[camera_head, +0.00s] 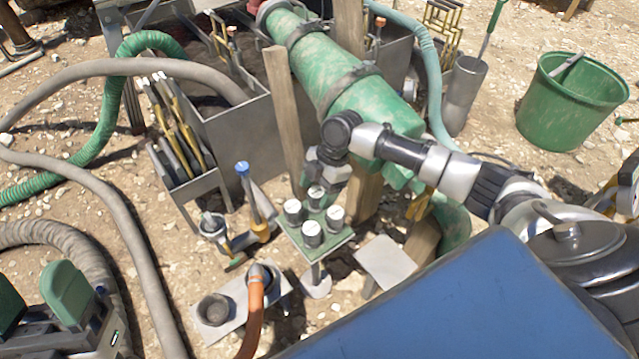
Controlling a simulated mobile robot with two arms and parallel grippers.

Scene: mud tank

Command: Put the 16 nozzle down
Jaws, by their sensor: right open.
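A small green-topped stand (330,244) holds several short grey nozzles with white tops, all upright. The nozzles are at the front (312,236), left (293,213), right (335,220) and back (316,198). Any number on their tops is too small to read, so I cannot tell which is the 16. My right gripper (326,178) is open just above and behind the back nozzle, pointing down. Its fingers are dark and small, and I cannot tell whether they touch that nozzle. My left gripper is not in view.
A large green pipe (335,75) and wooden posts (284,120) stand close behind the gripper. A blue-handled tool (245,185) is left of the stand. A green bucket (560,110) stands far right.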

